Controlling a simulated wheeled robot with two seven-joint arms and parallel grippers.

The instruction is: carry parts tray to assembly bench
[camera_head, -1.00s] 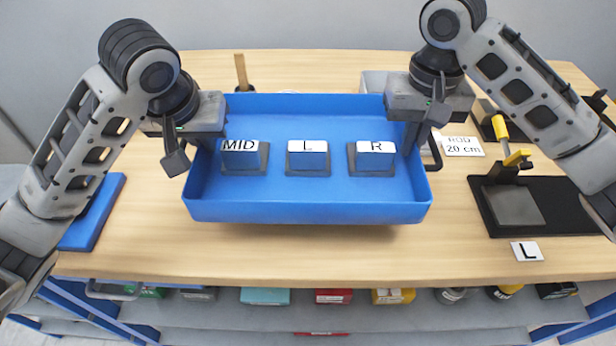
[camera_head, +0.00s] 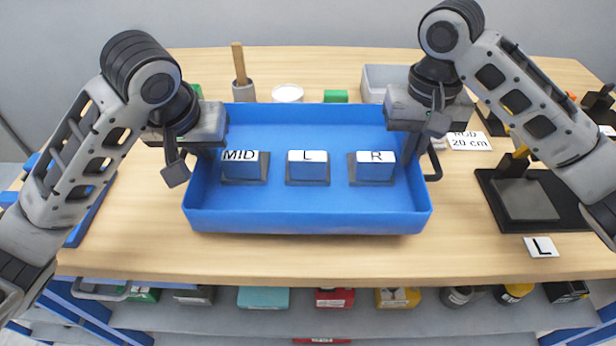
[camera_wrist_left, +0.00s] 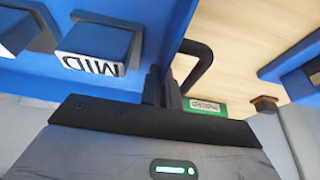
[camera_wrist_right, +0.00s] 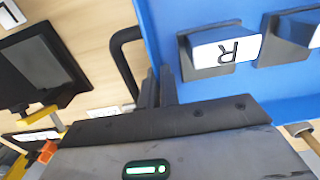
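The blue parts tray (camera_head: 308,220) is level over the wooden bench top (camera_head: 300,262), close to its surface; I cannot tell whether it touches. Inside are three blue blocks on dark bases, labelled MID (camera_head: 240,167), L (camera_head: 307,168) and R (camera_head: 375,168). My left gripper (camera_head: 190,160) is at the tray's left wall, and in the left wrist view its fingers (camera_wrist_left: 162,88) pinch that wall beside a black handle (camera_wrist_left: 197,60). My right gripper (camera_head: 425,145) is at the right wall, its fingers (camera_wrist_right: 157,88) pinching it beside the other handle (camera_wrist_right: 122,50).
Behind the tray stand a cup with a wooden stick (camera_head: 242,90), a white round dish (camera_head: 287,93) and a grey bin (camera_head: 385,80). To the right are a "ROD 20 cm" card (camera_head: 470,141), a black fixture (camera_head: 525,200) and an L card (camera_head: 541,247). The front strip of bench is clear.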

